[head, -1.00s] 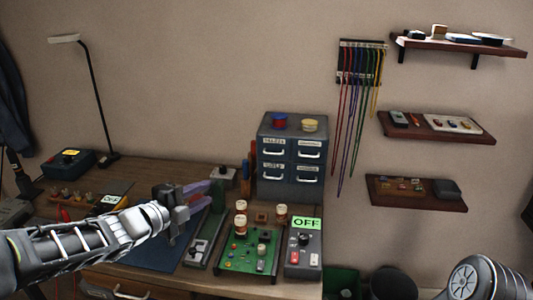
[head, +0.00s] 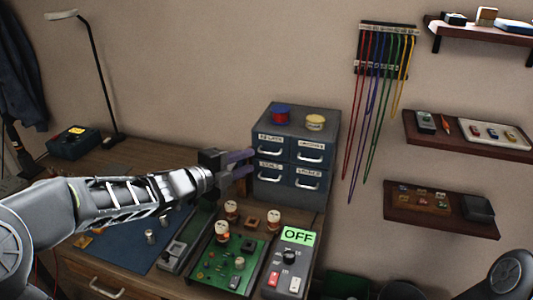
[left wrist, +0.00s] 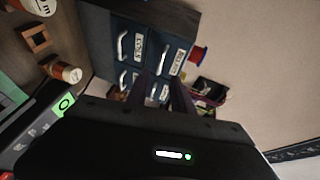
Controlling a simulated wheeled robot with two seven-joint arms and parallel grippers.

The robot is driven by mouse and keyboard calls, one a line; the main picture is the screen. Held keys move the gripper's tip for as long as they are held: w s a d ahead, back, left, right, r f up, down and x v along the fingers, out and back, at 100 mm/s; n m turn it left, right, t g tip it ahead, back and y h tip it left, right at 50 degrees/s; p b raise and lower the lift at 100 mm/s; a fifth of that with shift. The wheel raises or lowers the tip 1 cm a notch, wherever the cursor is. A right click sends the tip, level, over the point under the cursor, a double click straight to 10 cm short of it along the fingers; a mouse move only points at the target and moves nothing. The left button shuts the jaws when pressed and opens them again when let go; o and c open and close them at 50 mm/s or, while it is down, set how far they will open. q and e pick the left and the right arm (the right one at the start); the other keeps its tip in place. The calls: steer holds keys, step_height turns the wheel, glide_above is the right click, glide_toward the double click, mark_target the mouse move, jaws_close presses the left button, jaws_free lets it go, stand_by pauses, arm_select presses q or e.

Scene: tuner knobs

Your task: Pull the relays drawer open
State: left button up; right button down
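The relays drawer (head: 271,142) is the top-left drawer of a grey cabinet (head: 328,148). It is shut, with a white label and a pale bar handle. My left gripper (head: 250,162) is open and empty, its two purple-grey fingers pointing at the cabinet's left side, just left of the drawer handles. In the left wrist view the picture is turned sideways. There the fingers (left wrist: 166,88) reach toward the drawer fronts and partly cover some handles; the relays drawer (left wrist: 172,60) appears beside them. Contact cannot be told. My right gripper is out of view.
A red spool (head: 280,113) and a yellow spool (head: 315,122) stand on the cabinet. Cables (head: 372,110) hang on the wall to the right.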

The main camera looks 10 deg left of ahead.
mark_target(266, 153)
arm_select(q)
steer(key=x, duration=0.7)
steer(key=shift+w, duration=0.35)
steer(key=shift+c, duration=0.4)
jaws_close()
stand_by(0.7)
